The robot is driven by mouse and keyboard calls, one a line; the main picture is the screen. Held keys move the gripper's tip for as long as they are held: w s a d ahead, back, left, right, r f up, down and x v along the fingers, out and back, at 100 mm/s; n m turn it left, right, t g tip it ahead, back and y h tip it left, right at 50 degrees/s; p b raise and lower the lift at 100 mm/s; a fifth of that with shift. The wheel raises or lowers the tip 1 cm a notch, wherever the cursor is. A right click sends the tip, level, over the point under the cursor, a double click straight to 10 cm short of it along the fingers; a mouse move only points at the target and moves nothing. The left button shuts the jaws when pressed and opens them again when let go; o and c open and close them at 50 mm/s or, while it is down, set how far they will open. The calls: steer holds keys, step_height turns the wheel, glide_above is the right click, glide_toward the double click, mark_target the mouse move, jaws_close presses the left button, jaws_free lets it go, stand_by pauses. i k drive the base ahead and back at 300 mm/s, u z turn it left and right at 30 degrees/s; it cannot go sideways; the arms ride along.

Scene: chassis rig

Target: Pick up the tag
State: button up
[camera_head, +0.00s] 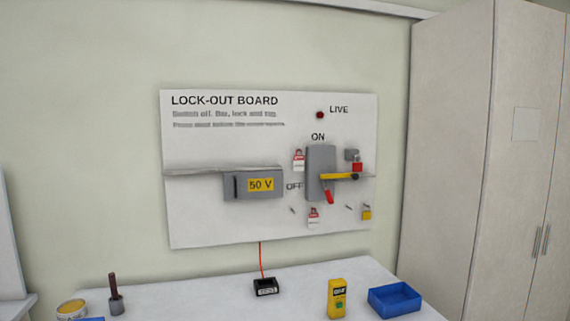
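Two small white tags with red markings hang on the white lock-out board (215,210). The upper tag (298,160) hangs left of the grey switch box (317,160), below the word ON. The lower tag (313,216) hangs below the box. I cannot tell which one the task means. The switch's red handle (328,196) points down. A yellow bar (340,177) crosses the front of the box, and a red padlock (357,165) shows just above its right part. My gripper is out of view.
A yellow padlock (366,213) hangs at the board's lower right. A grey 50 V box (253,185) is mounted on the left. On the table (205,293) below are a black box (265,287), a yellow meter (337,298) and a blue tray (396,313). A cabinet (480,160) stands right.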

mark_target(298, 159)
steer(key=u, duration=0.05)
steer(key=i, duration=1)
steer(key=z, duration=0.05)
